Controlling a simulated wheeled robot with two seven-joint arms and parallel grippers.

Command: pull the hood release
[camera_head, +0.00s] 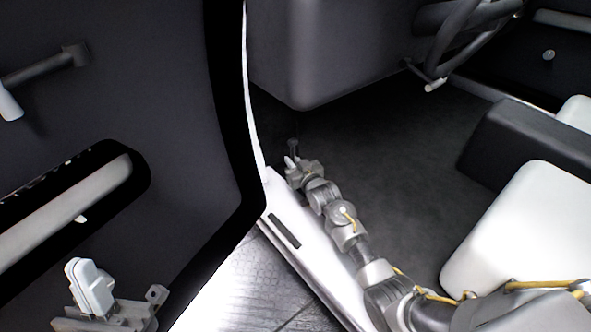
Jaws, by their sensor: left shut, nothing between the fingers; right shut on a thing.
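The hood release (293,147) is a small dark lever low in the driver's footwell, beside the door sill and below the dashboard. My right gripper (291,163) reaches across the sill and is shut on it. The fingers hide part of the lever, and it is small in view. My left gripper (90,284) is at the lower left, in front of the open door panel. It is shut and empty, well apart from the hood release.
The open door (170,80) fills the left side. The dashboard underside (320,60) hangs above the footwell. The steering wheel (455,40) is at the upper right. A white seat (515,220) stands at the right. The dark floor (390,150) is clear.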

